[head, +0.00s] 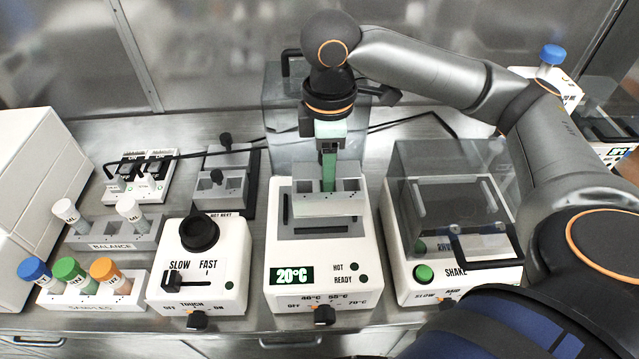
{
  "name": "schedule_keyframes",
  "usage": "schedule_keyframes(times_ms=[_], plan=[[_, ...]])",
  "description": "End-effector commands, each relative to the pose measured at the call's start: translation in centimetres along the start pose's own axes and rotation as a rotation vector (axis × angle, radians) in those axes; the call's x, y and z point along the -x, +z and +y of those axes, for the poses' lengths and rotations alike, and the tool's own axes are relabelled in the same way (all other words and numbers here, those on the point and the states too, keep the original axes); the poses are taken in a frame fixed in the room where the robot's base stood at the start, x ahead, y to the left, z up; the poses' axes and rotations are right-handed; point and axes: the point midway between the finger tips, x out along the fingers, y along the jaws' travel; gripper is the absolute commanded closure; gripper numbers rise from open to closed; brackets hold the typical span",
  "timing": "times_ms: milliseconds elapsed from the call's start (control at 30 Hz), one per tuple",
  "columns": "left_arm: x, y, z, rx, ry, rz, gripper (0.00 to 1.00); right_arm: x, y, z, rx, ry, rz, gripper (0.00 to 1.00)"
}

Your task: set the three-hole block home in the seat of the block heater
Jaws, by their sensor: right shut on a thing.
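The block heater (322,287) is a white box at the middle of the bench, with a green 20°C display and a grey seat (305,231) in its top. My right gripper (328,182) comes down from above and is shut on the grey three-hole block (328,206). The block is over the seat and roughly lined up with it, very slightly turned. The gripper covers the middle of the block's top. The block hides much of the seat, so I cannot tell whether its underside touches. My left gripper is not in view.
A shaker (450,275) with a clear lid stands close right of the heater. Left are a mixer (198,270) with a black cup, a stand with grey blocks (222,188), a balance rack (112,234) and a samples rack (92,297). A clear screen (282,120) stands behind.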

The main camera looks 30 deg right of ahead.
Motion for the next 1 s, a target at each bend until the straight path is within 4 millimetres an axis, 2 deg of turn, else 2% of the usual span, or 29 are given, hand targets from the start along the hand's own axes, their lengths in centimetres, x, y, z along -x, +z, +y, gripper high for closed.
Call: schedule_keyframes(times_ms=[267, 533, 933, 967, 1000], plan=[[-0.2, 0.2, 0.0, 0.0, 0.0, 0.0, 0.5, -1.4, -1.0, 0.8, 0.0, 0.0, 0.003, 1.0], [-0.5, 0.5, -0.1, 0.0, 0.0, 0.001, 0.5, -4.7, -1.2, 1.1, 0.001, 0.001, 0.001, 1.0], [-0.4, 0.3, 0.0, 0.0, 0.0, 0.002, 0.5, -5.0, -1.2, 1.1, 0.001, 0.001, 0.003, 1.0], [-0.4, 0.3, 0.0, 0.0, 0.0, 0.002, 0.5, -5.2, -1.2, 1.1, 0.001, 0.0, 0.001, 0.48], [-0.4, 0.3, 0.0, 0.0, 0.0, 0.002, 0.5, -5.2, -1.2, 1.1, 0.001, 0.0, 0.001, 0.44]])
